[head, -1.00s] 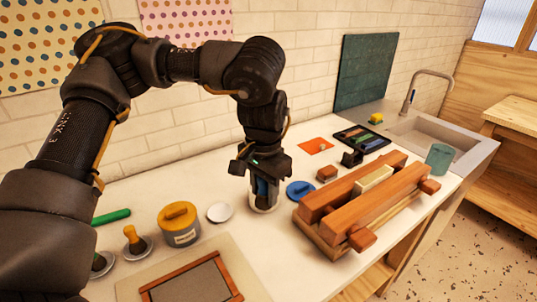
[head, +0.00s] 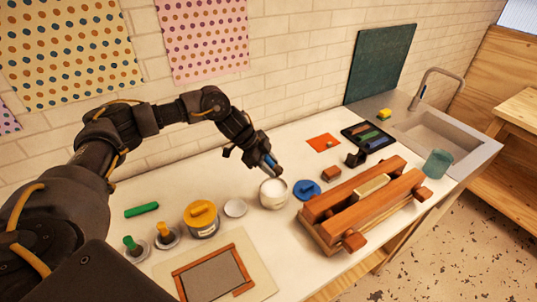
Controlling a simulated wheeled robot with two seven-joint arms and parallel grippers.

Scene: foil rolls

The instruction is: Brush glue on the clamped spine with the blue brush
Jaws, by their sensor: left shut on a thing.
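My left gripper (head: 254,160) is shut on the blue brush (head: 268,161), which it holds tilted, its dark lower end over or just behind the white glue jar (head: 273,194). I cannot tell whether the brush touches the jar. The jar is open, with white inside. A blue lid (head: 306,189) lies to the right of the jar. The clamped spine (head: 371,186) is a pale block between two wooden beams of the press (head: 397,193), right of the lid. My right gripper is not in view.
A yellow-lidded pot (head: 202,219), a white disc (head: 236,208), two brushes in holders (head: 164,236) and a green roller (head: 141,210) stand left. A framed screen (head: 213,277) lies in front. A dark tray (head: 369,135) and a glass (head: 437,164) are near the sink (head: 440,137).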

